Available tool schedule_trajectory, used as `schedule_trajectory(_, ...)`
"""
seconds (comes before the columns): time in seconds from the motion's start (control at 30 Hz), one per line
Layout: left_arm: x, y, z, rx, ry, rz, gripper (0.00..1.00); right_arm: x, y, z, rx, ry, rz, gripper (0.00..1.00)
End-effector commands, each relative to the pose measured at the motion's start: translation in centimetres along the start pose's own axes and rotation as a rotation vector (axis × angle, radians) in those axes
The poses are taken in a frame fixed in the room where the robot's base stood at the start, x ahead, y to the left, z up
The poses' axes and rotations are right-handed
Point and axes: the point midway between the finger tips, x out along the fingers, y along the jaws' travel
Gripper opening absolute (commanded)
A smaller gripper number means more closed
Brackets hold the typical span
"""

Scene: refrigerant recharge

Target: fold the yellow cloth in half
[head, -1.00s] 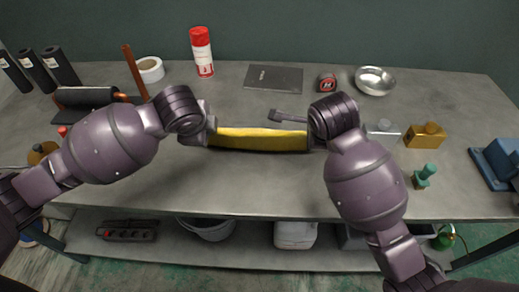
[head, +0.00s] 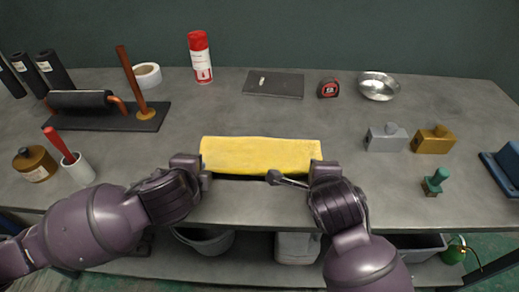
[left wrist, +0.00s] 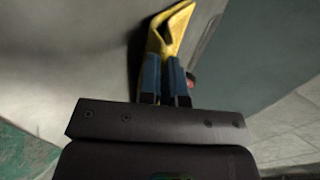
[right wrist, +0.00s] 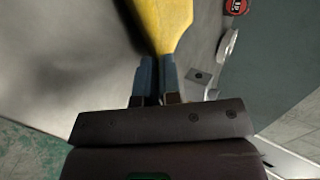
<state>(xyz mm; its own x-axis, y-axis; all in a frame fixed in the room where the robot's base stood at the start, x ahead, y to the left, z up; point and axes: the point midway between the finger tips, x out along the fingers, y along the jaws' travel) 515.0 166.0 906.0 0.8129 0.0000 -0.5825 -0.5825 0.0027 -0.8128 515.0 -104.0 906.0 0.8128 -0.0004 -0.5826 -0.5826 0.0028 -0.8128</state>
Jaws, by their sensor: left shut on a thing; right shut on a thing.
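The yellow cloth (head: 260,152) lies as a wide strip across the middle of the bench near its front. A dark shadow runs under its near edge. My left gripper (head: 204,178) is shut on the near left corner. In the left wrist view its blue fingers (left wrist: 166,82) pinch the cloth (left wrist: 176,28), which bends there. My right gripper (head: 312,180) is shut on the near right corner. In the right wrist view its fingers (right wrist: 156,80) pinch the cloth (right wrist: 163,22). The cloth's underside is hidden.
A small dark tool (head: 274,178) with a thin shaft is by my right gripper; I cannot tell if it is held. A spray can (head: 200,60), a closed flat case (head: 273,84), a tape measure (head: 328,88) and a metal bowl (head: 378,86) stand behind. Grey (head: 386,138) and gold (head: 432,140) blocks are right.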

Motion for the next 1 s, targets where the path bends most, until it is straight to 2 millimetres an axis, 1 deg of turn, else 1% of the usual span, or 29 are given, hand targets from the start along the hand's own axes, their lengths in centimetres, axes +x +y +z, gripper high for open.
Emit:
schedule_trajectory(0.23, 0.0, 0.0, 0.0, 0.0, 0.0, -0.002, 0.0, 0.0, 0.0, 0.0, 0.0, 0.0, -0.003, 0.0)
schedule_trajectory(0.27, 0.0, 0.0, 0.0, 0.0, 0.0, -0.002, 0.1, 0.0, 0.0, 0.0, 0.0, 0.0, -0.002, 0.1)
schedule_trajectory(0.3, 0.0, 0.0, 0.0, 0.0, 0.0, -0.002, 0.16, 0.0, 0.0, 0.0, 0.0, 0.0, -0.002, 0.16)
schedule_trajectory(0.47, 0.0, 0.0, 0.0, 0.0, 0.0, -0.002, 0.41, 0.0, 0.0, 0.0, 0.0, 0.0, -0.002, 0.4)
schedule_trajectory(0.5, 0.0, 0.0, 0.0, 0.0, 0.0, -0.002, 0.47, 0.0, 0.0, 0.0, 0.0, 0.0, -0.001, 0.47)
schedule_trajectory(0.77, -0.1, -0.1, 0.0, 0.0, 0.0, -0.002, 0.47, -0.1, -0.1, 0.0, 0.001, -0.001, -0.002, 0.47)
schedule_trajectory(0.87, -0.7, -0.6, 0.0, -0.001, 0.002, -0.003, 0.47, -0.7, -0.6, 0.1, 0.004, -0.002, -0.003, 0.47)
schedule_trajectory(1.0, -2.1, -1.8, 0.0, -0.001, 0.002, -0.004, 0.47, -2.1, -1.8, 0.1, 0.006, -0.003, -0.003, 0.47)
